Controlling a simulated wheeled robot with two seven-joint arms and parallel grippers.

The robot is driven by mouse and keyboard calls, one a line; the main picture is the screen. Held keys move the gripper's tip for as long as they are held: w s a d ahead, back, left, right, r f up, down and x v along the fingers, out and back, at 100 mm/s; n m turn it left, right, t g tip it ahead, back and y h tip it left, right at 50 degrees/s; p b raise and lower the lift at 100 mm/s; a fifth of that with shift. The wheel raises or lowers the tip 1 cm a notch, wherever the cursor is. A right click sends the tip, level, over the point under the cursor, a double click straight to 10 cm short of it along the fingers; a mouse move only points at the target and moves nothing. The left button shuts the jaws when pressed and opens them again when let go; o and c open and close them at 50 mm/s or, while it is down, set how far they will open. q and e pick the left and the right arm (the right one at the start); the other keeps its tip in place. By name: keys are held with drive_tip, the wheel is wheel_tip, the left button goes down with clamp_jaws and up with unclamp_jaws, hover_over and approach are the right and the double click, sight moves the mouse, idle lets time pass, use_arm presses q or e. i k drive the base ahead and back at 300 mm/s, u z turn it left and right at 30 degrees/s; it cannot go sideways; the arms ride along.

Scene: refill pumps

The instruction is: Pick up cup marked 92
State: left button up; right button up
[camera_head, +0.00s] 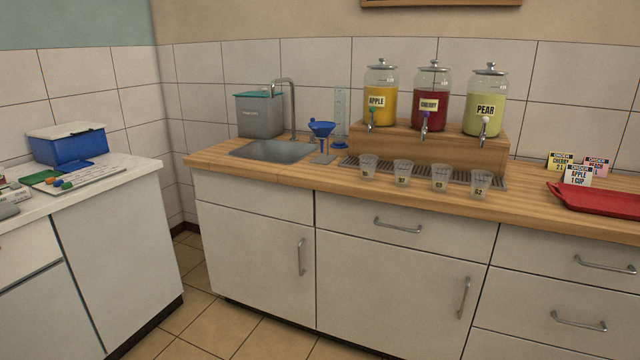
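Several clear cups with small labels stand in a row on the wooden counter (330,182), near its front edge. The second cup from the left (402,170) has a small label that seems to read 92. The leftmost cup (368,164) has a label too small to read surely. The third cup (440,176) seems to read 63 or 69, and the rightmost cup (480,181) seems to read 62. All stand upright and apart, and look empty. Neither of my grippers is in view.
Behind the cups are a drip grate (350,162) and a wooden riser (430,148) bearing apple (380,103), cherry (431,108) and pear (484,112) dispensers. Left are a sink (272,151) and blue funnel (321,128). Right are order cards (577,175) and a red tray (600,203).

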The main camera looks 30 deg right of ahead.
sight(403, 167)
drive_tip(key=u, duration=0.45)
drive_tip(key=i, duration=1.1)
drive_tip(key=z, duration=0.55)
drive_tip(key=i, duration=1.3)
drive_tip(key=z, duration=1.1)
